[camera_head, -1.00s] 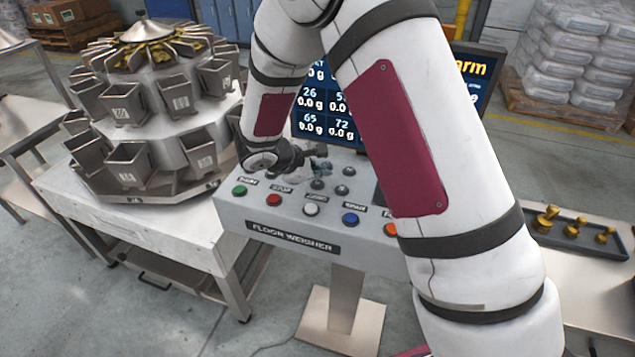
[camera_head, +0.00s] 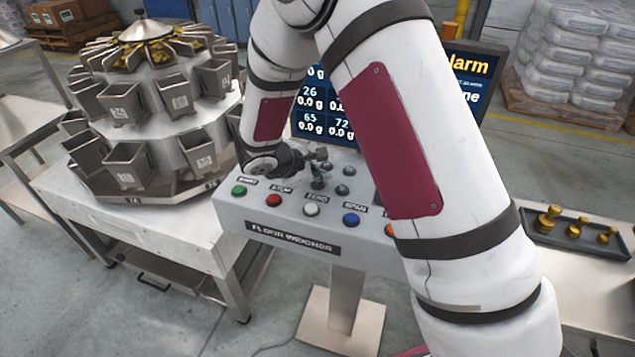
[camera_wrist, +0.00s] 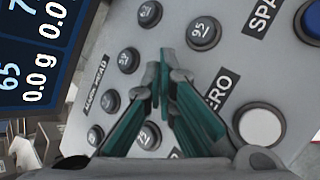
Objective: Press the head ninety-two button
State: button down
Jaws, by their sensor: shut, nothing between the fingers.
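A grey console (camera_head: 340,240) carries a group of dark round numbered buttons. My gripper (camera_head: 318,168) is over this group, its fingers shut and empty, pointing down. In the wrist view the fingertips (camera_wrist: 158,82) are among the buttons. The upper button (camera_wrist: 203,32) seems to read 95. A lower button (camera_wrist: 148,135) is partly hidden behind the fingers, its number unclear. Other dark buttons (camera_wrist: 128,60) and (camera_wrist: 110,100) stand left of the fingers. I cannot tell for sure which button is ninety-two, nor whether the tips touch anything.
Green (camera_head: 239,190), red (camera_head: 273,200), white (camera_head: 311,209), blue (camera_head: 351,219) and orange buttons line the console front. A display (camera_head: 325,125) stands behind, partly hidden by my arm. A multihead weigher (camera_head: 150,120) is at left. Brass weights (camera_head: 575,229) sit at right.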

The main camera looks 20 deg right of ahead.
aim_at(319, 185)
jog(key=shift+f, duration=0.25)
jog(key=shift+r, duration=0.1)
dwell(0.5)
jog(key=shift+r, duration=0.75)
jog(key=shift+r, duration=0.1)
jog(key=shift+r+p, duration=0.85)
jog(key=shift+r, duration=1.55)
